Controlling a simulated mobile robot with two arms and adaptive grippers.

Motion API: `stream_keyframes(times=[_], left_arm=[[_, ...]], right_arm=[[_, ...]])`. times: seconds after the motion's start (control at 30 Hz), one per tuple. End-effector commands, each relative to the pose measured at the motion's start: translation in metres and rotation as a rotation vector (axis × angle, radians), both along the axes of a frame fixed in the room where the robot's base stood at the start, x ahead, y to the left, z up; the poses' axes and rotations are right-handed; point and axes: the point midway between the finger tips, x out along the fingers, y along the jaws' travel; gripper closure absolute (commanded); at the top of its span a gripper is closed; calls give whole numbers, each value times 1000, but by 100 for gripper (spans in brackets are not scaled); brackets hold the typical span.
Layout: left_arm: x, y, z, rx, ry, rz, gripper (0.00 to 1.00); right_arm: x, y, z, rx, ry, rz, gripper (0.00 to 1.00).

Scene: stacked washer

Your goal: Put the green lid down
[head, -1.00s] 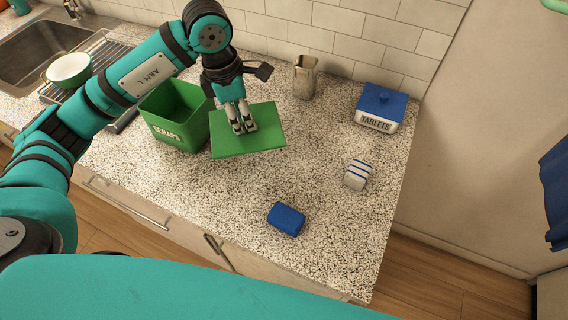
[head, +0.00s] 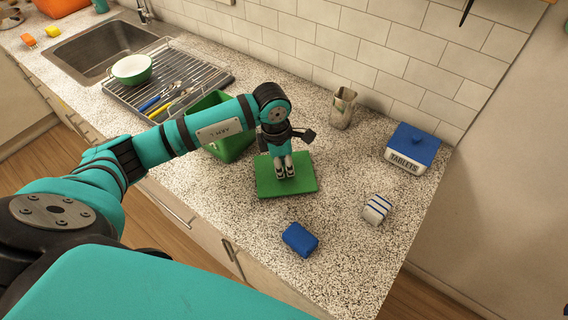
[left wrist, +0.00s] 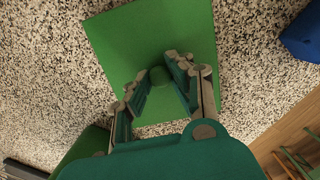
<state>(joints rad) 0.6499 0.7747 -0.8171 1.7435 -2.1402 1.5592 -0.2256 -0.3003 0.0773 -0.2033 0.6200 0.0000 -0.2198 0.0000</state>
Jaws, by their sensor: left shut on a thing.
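The green lid (head: 305,186) is a flat square held level, low over the speckled counter or on it; I cannot tell which. My left gripper (head: 285,174) points down at its middle. In the left wrist view, the fingers (left wrist: 157,78) are shut on the round green knob of the lid (left wrist: 150,35). The open green scraps bin (head: 235,148) stands just behind and left of the lid, partly hidden by my left arm. My right gripper is not in view.
A blue block (head: 300,239) lies in front of the lid, and a striped white-blue item (head: 376,209) to its right. A tablets box (head: 412,148) and a metal cup (head: 342,108) stand farther back. A drying rack (head: 165,80) is at left.

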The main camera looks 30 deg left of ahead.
Motion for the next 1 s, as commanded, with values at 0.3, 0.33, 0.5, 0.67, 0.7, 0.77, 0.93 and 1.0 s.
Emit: stream_keyframes(times=[0.3, 0.33, 0.5, 0.67, 0.7, 0.77, 0.93, 1.0], left_arm=[[0, 0, -8, 1, -1, -1, 100], [0, 0, -9, 1, -1, -1, 100], [0, 0, -10, 0, 0, -1, 70], [0, 0, -10, 0, 0, 0, 57], [0, 0, -10, 0, 0, -1, 57], [0, 0, -10, 0, 0, 0, 57], [0, 0, -6, 0, 0, 0, 57], [0, 1, -2, 0, -2, -1, 57]], right_arm=[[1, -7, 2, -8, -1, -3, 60], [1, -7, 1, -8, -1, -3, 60], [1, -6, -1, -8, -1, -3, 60], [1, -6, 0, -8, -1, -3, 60], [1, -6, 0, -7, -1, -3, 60], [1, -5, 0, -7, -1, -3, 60], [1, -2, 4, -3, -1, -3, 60], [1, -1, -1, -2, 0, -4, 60]])
